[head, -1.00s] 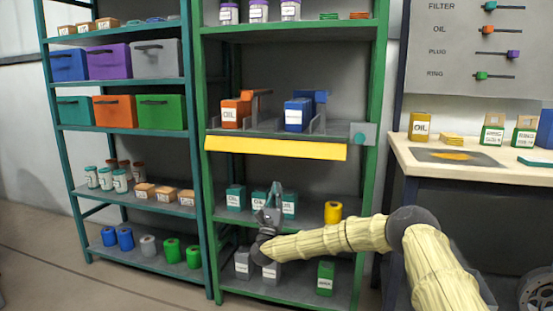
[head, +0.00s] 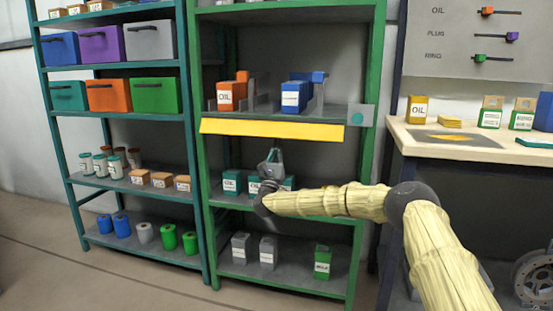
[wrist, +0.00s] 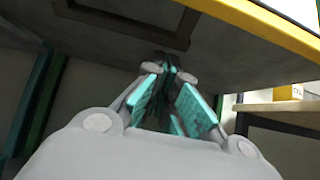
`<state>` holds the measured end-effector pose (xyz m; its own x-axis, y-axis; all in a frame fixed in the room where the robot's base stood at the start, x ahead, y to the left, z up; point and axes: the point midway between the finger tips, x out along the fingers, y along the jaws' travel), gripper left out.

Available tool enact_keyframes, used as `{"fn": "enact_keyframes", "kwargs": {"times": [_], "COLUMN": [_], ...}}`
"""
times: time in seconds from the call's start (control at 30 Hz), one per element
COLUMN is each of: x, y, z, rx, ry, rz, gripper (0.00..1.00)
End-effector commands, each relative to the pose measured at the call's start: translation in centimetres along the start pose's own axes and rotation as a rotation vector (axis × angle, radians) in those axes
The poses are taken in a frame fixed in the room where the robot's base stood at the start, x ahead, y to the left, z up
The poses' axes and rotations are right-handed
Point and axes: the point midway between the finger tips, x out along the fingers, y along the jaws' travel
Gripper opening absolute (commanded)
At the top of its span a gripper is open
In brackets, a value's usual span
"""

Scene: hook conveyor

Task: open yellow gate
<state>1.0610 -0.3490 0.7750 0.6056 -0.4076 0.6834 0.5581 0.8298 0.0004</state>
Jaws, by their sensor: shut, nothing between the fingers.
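The yellow gate (head: 272,130) is a long flat bar along the front edge of the hook conveyor shelf. It spans most of the green rack's width. My gripper (head: 272,154) is just below the middle of the bar, pointing up, with a small gap visible in the head view. In the wrist view, the gate's yellow edge (wrist: 262,22) crosses the upper right, and the fingers (wrist: 166,72) point up at the dark underside of the shelf. The fingertips are together and hold nothing. Whether they touch the underside is unclear.
Above the gate stand an orange OIL box (head: 231,97) and a blue box (head: 294,97) between grey dividers. Teal boxes (head: 231,182) sit on the shelf behind my gripper. A workbench (head: 450,148) stands on the right. A teal rack (head: 125,125) stands on the left.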

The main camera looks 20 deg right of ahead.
Motion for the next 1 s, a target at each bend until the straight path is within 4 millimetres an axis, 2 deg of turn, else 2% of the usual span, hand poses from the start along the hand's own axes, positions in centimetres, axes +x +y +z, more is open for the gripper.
{"fn": "enact_keyframes", "kwargs": {"times": [0.5, 1.0], "x": [-1.3, -1.3], "y": [-0.1, -0.1], "z": [3.6, 4.2], "rx": [0.0, 0.001], "ry": [0.0, 0.025], "rz": [-0.001, -0.002], "gripper": [0.0, 0.0]}}
